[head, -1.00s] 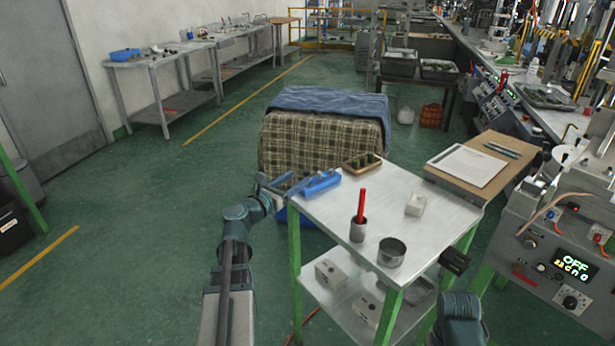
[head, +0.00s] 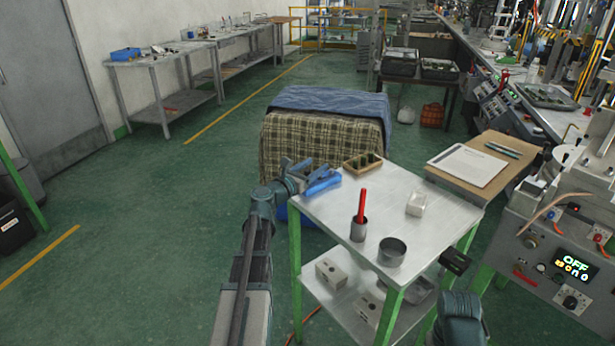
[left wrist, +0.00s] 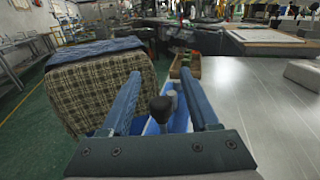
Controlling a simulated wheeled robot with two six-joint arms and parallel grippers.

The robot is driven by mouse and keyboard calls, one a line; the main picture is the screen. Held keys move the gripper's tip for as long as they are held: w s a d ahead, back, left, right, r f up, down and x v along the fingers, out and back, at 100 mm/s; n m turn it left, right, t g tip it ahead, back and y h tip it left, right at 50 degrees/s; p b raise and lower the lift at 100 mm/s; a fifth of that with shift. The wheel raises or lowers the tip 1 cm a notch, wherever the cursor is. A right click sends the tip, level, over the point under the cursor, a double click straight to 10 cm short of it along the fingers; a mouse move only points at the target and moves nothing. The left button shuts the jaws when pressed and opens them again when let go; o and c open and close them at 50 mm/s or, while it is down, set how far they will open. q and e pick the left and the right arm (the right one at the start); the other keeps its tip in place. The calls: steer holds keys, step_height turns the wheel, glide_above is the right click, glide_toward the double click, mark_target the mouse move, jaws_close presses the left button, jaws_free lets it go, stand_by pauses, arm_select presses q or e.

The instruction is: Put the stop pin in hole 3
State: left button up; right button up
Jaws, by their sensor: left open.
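My left gripper (head: 312,172) is open at the left end of the metal table, over the blue tray (head: 325,186). In the left wrist view, a dark ball-shaped knob on a pale shank (left wrist: 161,110) stands between the two blue fingers (left wrist: 158,96), apart from both. It looks like the stop pin; its lower end is hidden by the gripper body. A second dark knob (left wrist: 172,98) shows just behind it. The blue tray (left wrist: 150,128) lies below them. I cannot make out any numbered hole.
A wooden box with dark compartments (head: 362,162) sits behind the tray. The table (head: 345,200) also holds a grey cup with a red handle (head: 360,228), a metal bowl (head: 391,251) and a pale block (head: 416,203). A cloth-covered stack (head: 320,140) stands close behind.

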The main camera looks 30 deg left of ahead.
arm_select(q)
jaws_close()
steer(key=shift+r, duration=0.1)
arm_select(e)
steer(key=shift+r, duration=0.15)
stand_by(0.3)
